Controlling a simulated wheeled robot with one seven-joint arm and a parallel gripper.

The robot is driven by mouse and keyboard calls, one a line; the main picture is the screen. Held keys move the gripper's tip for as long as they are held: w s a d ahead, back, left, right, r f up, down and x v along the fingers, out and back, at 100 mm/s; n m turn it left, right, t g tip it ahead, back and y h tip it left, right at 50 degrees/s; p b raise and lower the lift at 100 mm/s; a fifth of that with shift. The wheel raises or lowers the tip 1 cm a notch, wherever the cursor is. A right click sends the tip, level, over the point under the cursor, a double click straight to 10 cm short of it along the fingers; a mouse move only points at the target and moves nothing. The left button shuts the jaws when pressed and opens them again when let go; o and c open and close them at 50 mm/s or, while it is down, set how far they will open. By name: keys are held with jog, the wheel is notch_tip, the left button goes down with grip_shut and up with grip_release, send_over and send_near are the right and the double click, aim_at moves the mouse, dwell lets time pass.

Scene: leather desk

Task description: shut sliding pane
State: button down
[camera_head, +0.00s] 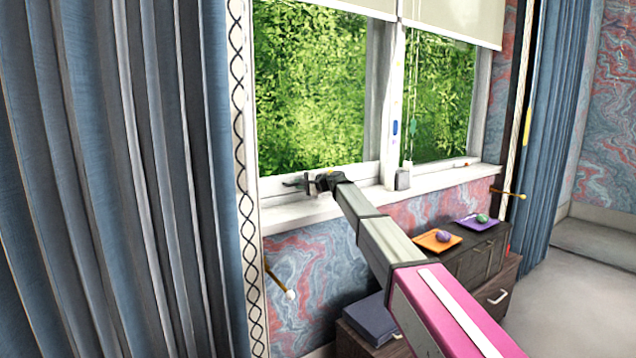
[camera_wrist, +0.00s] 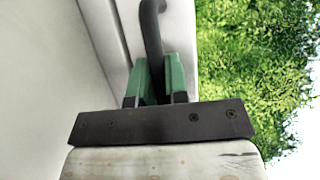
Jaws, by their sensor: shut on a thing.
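The window's left pane (camera_head: 308,90) has a white frame and shows green foliage behind its glass. The pane's white frame also shows in the wrist view (camera_wrist: 181,28), with foliage to its right. A dark curved handle (camera_wrist: 151,28) rises from this frame. My gripper (camera_wrist: 154,78) is shut on the handle, with a green finger on either side of it. In the head view my gripper (camera_head: 305,183) is at the pane's bottom rail, just above the sill. The handle's gripped end is partly hidden between the fingers.
A white sill (camera_head: 300,212) runs under the window, with a small grey-white object (camera_head: 403,178) at the middle post. Blue curtains (camera_head: 120,180) hang at the left. A dark cabinet (camera_head: 478,256) below the sill carries an orange tray (camera_head: 428,243) and a purple tray (camera_head: 488,225).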

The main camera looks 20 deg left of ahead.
jog(key=s+a, duration=0.1)
jog(key=s, duration=0.1)
jog(key=s+a, duration=0.4)
jog(key=shift+s+a, duration=0.15)
jog(key=shift+s, duration=0.25)
jog(key=c, duration=1.1)
grip_release()
jog(key=shift+s+f, duration=0.1)
jog(key=shift+c, duration=0.2)
jog(key=v, duration=1)
jog(key=shift+d, duration=0.3)
jog(key=shift+s, duration=0.1)
